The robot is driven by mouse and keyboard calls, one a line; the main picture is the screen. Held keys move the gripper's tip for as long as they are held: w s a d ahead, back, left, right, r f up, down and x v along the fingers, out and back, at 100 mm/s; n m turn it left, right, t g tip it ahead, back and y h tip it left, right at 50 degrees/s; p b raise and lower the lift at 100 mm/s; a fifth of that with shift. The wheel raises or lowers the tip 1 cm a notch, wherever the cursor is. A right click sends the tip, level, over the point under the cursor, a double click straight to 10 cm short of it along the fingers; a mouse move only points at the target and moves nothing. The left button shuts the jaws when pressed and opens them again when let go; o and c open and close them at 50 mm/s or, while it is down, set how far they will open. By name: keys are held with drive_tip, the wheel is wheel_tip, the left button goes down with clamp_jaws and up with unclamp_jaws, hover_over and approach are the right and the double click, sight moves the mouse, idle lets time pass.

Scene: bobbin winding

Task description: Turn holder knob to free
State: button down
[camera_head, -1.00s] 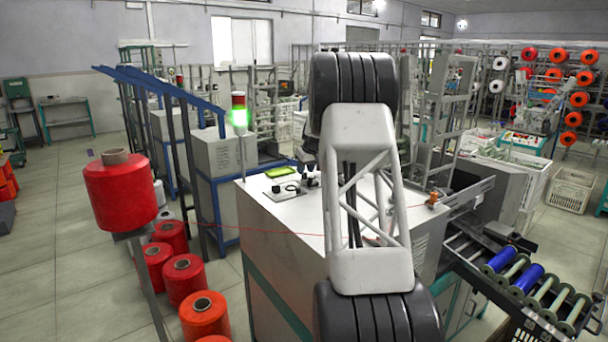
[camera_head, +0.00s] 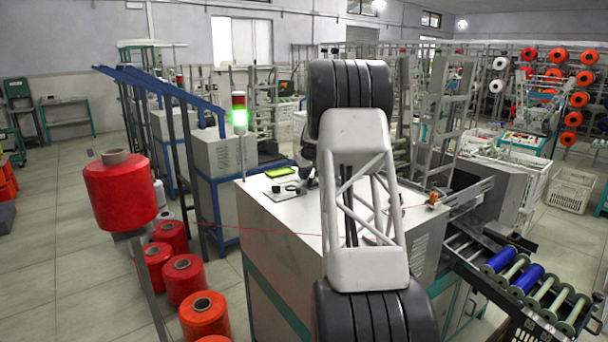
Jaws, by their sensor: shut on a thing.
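The winding machine (camera_head: 275,222), a pale cabinet, stands in the middle with my arm across its front. My gripper is hidden behind my own arm links, so its jaws and anything between them cannot be seen. No holder knob can be made out with certainty. A small black round part (camera_head: 291,188) sits on a plate at the left of the machine top. A small orange part (camera_head: 432,198) stands at its right edge. A thin red thread (camera_head: 262,231) runs from the large red spool (camera_head: 120,190) across the machine top and passes behind my arm.
A rack of blue bobbins (camera_head: 499,259) and pale rollers slopes down at the right. Several red spools (camera_head: 203,314) stand on the floor at the left. A signal tower (camera_head: 239,117) shows a green light. A yellow-green device (camera_head: 280,171) lies on the machine top.

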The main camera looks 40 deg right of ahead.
drive_tip(key=shift+m, duration=0.5)
drive_tip(key=m+h, duration=0.2)
drive_tip(key=m, duration=0.2)
drive_tip(key=shift+m+g, duration=0.4)
drive_tip(key=m+g+h, duration=0.1)
drive_tip(key=m, duration=0.5)
drive_tip(key=shift+s+d+g+h, duration=0.1)
drive_tip(key=shift+d+g+h, duration=0.05)
drive_tip(key=shift+g+h, duration=0.25)
drive_tip(key=c, duration=1.2)
unclamp_jaws()
drive_tip(key=shift+o, duration=0.2)
drive_tip(key=v, duration=0.7)
drive_tip(key=shift+r, duration=0.4)
